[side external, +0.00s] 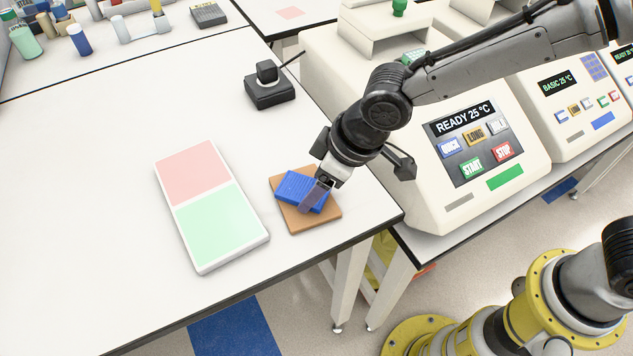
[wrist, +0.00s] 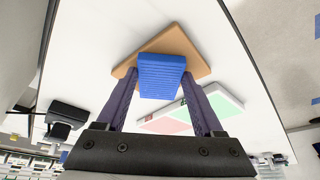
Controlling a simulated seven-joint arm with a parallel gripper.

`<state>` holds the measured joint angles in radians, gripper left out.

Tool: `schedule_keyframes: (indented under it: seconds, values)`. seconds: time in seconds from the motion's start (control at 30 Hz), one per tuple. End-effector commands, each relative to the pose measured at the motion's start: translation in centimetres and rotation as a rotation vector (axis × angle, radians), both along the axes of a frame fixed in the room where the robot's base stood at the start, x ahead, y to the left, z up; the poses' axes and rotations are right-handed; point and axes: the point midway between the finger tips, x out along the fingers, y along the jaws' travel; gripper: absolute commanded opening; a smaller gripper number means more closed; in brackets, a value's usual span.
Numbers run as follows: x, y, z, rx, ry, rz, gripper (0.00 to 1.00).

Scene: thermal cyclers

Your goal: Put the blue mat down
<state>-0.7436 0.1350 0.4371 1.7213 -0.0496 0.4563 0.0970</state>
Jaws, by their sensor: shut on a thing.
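The blue mat (side external: 298,187) is a small thick ribbed block, over a tan square board (side external: 313,217) on the white table. My gripper (side external: 318,192) is shut on the mat from its right side in the side view. In the wrist view the mat (wrist: 162,75) sits between the two purple fingers of my gripper (wrist: 160,92), with the board (wrist: 178,40) behind it. I cannot tell whether the mat touches the board or hangs just above it. The fingers hide part of the mat's right end.
A white tray with a pink half and a green half (side external: 208,222) lies left of the board. A black device (side external: 268,88) stands behind. A thermal cycler (side external: 470,120) reading READY 25 °C stands to the right.

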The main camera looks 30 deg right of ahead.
Motion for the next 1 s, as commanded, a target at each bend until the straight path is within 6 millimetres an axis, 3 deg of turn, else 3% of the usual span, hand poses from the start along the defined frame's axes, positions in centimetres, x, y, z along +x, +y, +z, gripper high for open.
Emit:
schedule_keyframes:
  seconds: [0.17, 0.2, 0.33, 0.73, 1.0]
  values:
    - [0.0, 0.0, -0.3, 0.000, 0.000, 0.000, 0.14]
    - [0.0, 0.0, -0.3, 0.000, 0.000, 0.000, 0.74]
    - [0.0, 0.0, -0.3, 0.000, 0.000, 0.000, 0.98]
    - [0.0, 0.0, 0.3, 0.001, -0.002, 0.000, 0.99]
    - [-1.4, -1.1, 4.8, 0.005, -0.005, 0.001, 0.99]
